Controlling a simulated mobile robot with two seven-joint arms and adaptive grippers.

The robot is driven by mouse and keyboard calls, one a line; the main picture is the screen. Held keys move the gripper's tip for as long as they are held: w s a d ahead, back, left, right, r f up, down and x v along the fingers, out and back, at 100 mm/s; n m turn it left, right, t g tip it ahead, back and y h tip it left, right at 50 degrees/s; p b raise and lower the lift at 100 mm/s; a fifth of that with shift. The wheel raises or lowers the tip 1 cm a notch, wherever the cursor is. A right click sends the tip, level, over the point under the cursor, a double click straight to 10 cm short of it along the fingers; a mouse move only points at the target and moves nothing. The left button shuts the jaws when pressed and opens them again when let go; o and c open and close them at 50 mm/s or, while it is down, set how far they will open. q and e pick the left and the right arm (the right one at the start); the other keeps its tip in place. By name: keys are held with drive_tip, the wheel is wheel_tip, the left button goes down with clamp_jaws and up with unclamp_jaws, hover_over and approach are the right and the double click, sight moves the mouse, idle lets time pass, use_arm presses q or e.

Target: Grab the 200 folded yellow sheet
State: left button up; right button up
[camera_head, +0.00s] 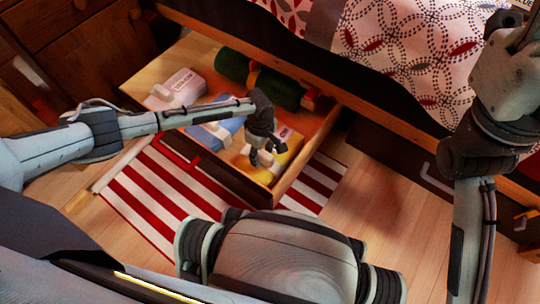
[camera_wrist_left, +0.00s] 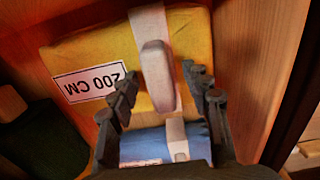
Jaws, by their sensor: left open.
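The folded yellow sheet (camera_head: 286,155) lies in the open drawer under the bed, near the drawer's right end. In the left wrist view the yellow sheet (camera_wrist_left: 200,45) shows a pale band around it and a white label reading 200 CM. My left gripper (camera_head: 262,158) is over the sheet, its fingers apart and pointing down.
The drawer (camera_head: 230,178) also holds a blue folded sheet (camera_head: 228,130) beside the yellow one, a pale pink one (camera_head: 182,85) and a dark green roll (camera_head: 262,78). The drawer walls stand close around. A red-and-white striped rug (camera_head: 150,205) lies in front.

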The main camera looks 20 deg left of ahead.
use_arm(q)
clamp_jaws()
drive_tip(key=shift+r, duration=0.1)
idle(0.5)
